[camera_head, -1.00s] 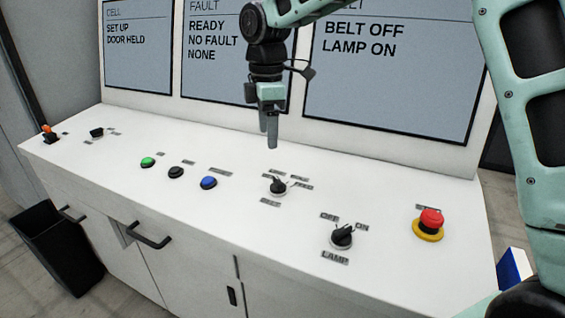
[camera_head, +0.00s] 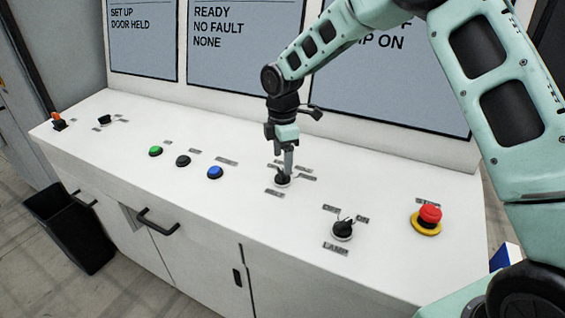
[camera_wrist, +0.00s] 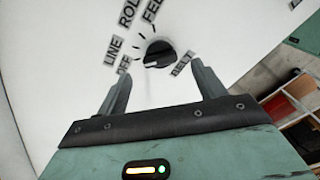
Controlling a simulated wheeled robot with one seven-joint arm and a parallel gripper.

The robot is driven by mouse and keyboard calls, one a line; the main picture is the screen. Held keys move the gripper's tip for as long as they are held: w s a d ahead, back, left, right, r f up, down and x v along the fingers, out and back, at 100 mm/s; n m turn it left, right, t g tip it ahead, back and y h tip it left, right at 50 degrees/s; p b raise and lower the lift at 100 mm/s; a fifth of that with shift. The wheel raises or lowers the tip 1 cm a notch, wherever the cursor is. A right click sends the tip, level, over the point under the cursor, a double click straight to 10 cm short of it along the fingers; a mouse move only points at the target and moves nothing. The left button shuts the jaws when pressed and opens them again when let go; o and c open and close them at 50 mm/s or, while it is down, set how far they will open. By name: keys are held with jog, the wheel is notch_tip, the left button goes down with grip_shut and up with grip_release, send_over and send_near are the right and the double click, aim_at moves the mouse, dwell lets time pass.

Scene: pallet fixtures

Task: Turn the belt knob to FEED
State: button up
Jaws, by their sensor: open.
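The belt knob (camera_head: 282,182) is a small black rotary knob on the white console top, and it also shows in the wrist view (camera_wrist: 159,54). Labels OFF, LINE, a partly readable "ROL", and FEED fan around it, with BELT on the opposite side. Its pale mark appears turned toward OFF (camera_wrist: 124,65). My gripper (camera_wrist: 161,70) is open and points down, its fingertips spread wider than the knob and slightly short of it in the wrist view. In the head view my gripper (camera_head: 288,172) is right over the knob, partly covering it; contact cannot be told.
The lamp knob (camera_head: 343,229) and a red emergency stop (camera_head: 428,217) lie to the right. Blue (camera_head: 215,172), black (camera_head: 183,160) and green (camera_head: 155,151) buttons lie to the left. Screens (camera_head: 235,50) rise behind the console. A black bin (camera_head: 75,230) stands on the floor.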

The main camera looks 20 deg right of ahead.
aim_at(282, 171)
jog(key=shift+f+p, duration=0.5)
jog(key=shift+f, duration=1.55)
jog(key=shift+c, duration=0.3)
jog(key=c, duration=0.9)
jog(key=shift+c, duration=0.2)
